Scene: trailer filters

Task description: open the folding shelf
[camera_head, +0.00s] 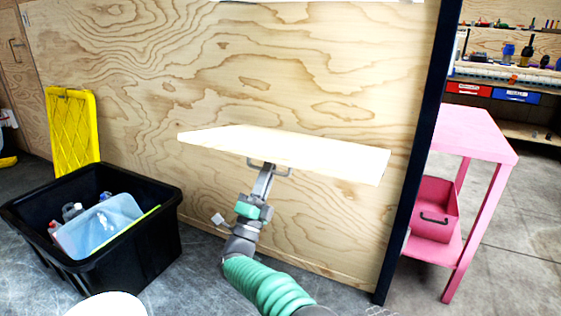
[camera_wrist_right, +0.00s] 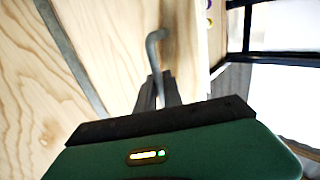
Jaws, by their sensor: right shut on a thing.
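The folding shelf (camera_head: 290,149) is a pale wooden board on the plywood wall. In the head view it stands out from the wall, close to level, with its top surface showing. A grey metal handle (camera_head: 283,172) sits under its front edge. My right gripper (camera_head: 264,168) reaches up from below and is shut on this handle. In the right wrist view the gripper (camera_wrist_right: 160,88) closes around the bent grey handle (camera_wrist_right: 154,50), close to the wood. The underside of the shelf and its supports are mostly hidden in the head view. My left gripper is not in view.
A black bin (camera_head: 150,234) with bottles and a pale blue container stands at the left. A yellow crate lid (camera_head: 72,130) leans on the wall behind it. A dark post (camera_head: 415,160) and a pink table (camera_head: 480,137) stand at the right.

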